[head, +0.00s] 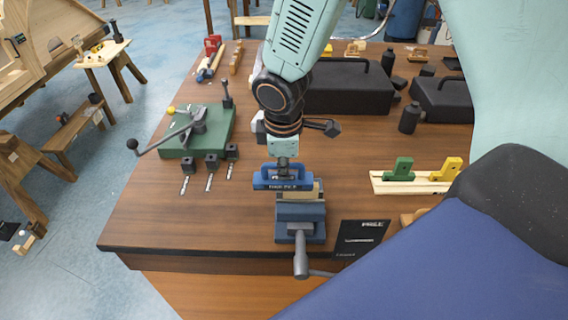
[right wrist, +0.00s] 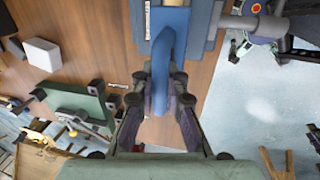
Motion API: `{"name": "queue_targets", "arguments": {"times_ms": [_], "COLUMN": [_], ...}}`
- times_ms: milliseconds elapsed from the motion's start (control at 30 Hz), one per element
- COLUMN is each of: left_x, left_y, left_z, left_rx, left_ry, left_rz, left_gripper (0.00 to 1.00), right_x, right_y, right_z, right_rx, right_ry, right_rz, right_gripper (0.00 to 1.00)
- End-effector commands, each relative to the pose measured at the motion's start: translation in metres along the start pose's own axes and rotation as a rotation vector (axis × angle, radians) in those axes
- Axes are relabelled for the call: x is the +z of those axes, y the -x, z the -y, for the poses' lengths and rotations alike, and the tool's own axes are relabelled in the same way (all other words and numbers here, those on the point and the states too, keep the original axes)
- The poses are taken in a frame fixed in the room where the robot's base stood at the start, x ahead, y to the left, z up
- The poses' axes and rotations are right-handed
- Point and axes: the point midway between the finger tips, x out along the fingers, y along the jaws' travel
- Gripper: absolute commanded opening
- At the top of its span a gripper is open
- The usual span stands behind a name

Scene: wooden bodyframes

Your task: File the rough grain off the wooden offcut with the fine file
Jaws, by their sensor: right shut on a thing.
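A blue file (head: 268,184) with a lettered front and a raised handle sits at the front of the workbench, over the vise. My right gripper (head: 284,166) comes down from above and is shut on its handle. The blue handle (right wrist: 168,50) also shows between the fingers of my right gripper (right wrist: 165,92) in the right wrist view. The wooden offcut (head: 317,190) shows as a pale piece in the blue vise (head: 300,212), partly hidden by the file. I cannot tell whether the file touches the wood. My left gripper is not in view.
A green fixture (head: 210,137) with a long lever stands to the left. A pale rack (head: 420,187) with green and yellow blocks lies to the right. Black cases (head: 345,90) are behind. The bench's front left (head: 150,225) is clear.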

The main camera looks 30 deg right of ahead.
Motion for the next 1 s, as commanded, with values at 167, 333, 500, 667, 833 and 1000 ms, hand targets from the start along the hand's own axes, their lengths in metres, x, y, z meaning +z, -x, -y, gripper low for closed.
{"name": "queue_targets", "arguments": {"times_ms": [167, 333, 500, 667, 833, 1000], "left_x": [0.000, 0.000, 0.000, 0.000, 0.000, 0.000], "left_y": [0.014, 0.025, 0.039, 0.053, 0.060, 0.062], "left_z": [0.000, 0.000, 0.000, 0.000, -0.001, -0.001], "left_rx": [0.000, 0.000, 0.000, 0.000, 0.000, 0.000], "left_ry": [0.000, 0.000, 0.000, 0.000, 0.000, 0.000], "left_rz": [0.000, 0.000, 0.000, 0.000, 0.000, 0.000], "left_gripper": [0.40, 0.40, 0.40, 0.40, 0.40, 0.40], "right_x": [0.001, 0.002, 0.001, -0.001, -0.002, 0.000], "right_y": [0.020, 0.030, 0.042, 0.056, 0.068, 0.079], "right_z": [-0.005, -0.006, -0.009, -0.013, -0.016, -0.018], "right_rx": [0.002, -0.003, -0.003, -0.002, 0.000, -0.001], "right_ry": [-0.004, -0.001, -0.004, -0.006, -0.010, -0.014], "right_rz": [-0.004, -0.001, -0.001, -0.001, -0.003, 0.001], "right_gripper": [0.00, 0.00, 0.00, 0.00, 0.00, 0.00]}}
